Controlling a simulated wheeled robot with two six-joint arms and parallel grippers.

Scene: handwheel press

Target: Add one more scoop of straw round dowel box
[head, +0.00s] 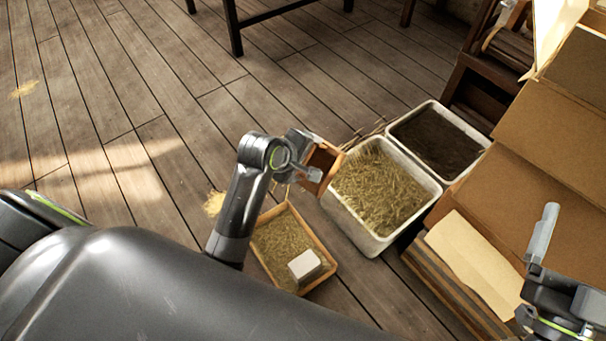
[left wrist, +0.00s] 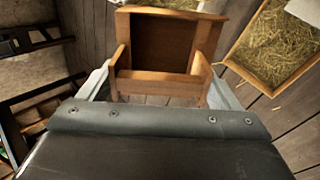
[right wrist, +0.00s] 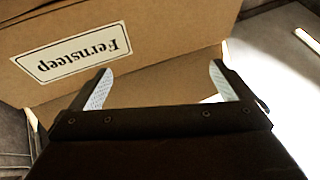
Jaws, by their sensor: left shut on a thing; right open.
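My left gripper (head: 308,170) is shut on a wooden scoop (head: 324,160), which it holds beside the near left edge of the white bin of straw (head: 347,226). In the left wrist view the scoop (left wrist: 165,45) shows a dark inside with no straw visible. The wooden crate (head: 322,257) stands on the floor, with straw (head: 278,240) in it. A small white box (head: 305,265), which I take as the dowel box, sits in the crate's near right part with straw beside it. My right gripper (right wrist: 160,80) is open and empty near a cardboard box.
A second white bin (head: 440,140) with dark contents stands behind the straw bin. Straw bits (head: 214,203) lie on the floor left of the crate. The wooden floor (head: 130,100) is mostly clear at left.

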